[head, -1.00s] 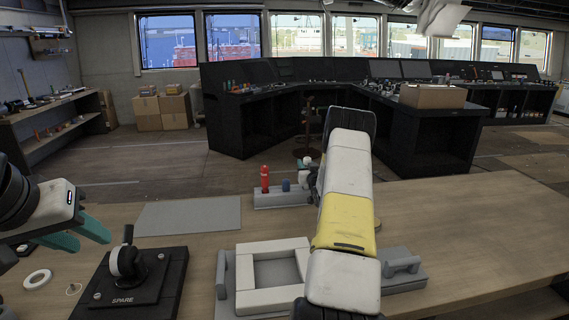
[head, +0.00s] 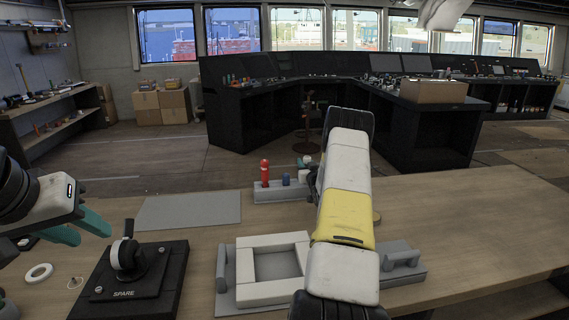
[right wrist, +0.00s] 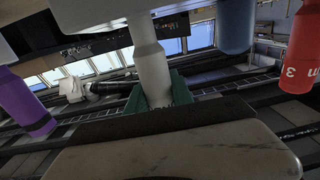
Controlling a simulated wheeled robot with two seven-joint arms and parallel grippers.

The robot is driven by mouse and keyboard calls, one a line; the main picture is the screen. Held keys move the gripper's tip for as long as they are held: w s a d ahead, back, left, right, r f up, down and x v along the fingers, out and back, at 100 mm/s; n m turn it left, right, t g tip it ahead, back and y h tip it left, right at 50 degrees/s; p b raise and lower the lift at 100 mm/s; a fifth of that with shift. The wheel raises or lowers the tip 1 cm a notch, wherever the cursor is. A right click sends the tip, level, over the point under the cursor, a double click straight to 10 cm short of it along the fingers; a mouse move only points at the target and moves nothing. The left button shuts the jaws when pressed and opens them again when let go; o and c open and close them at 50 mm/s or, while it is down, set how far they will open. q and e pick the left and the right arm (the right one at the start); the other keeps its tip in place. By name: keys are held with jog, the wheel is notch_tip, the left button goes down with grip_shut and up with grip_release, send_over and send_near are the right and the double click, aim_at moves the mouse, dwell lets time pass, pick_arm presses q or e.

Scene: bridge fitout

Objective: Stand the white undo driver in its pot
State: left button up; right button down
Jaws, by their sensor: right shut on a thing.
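The white driver (right wrist: 152,75) is upright between the green fingers of my right gripper (right wrist: 158,92) in the right wrist view, which looks upside down. My right gripper is shut on it. A red driver (head: 265,172) and a blue one (head: 286,180) stand in the rack. Whether the white driver's foot is inside a pot is hidden. My left gripper (head: 82,229) is open and empty over the table's left side.
A purple driver (right wrist: 22,105) stands on the other side of the white one in the wrist view. A black SPARE lever box (head: 130,275), a white ring (head: 38,273) and a pale square frame (head: 272,290) lie on the table. A grey mat (head: 188,209) lies left of the rack.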

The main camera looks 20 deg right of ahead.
jog(key=c, duration=1)
grip_release()
jog(key=shift+c, duration=0.2)
jog(key=s+a, duration=0.1)
jog(key=s, duration=0.6)
jog(key=shift+s+a, duration=0.25)
jog(key=shift+s, duration=0.1)
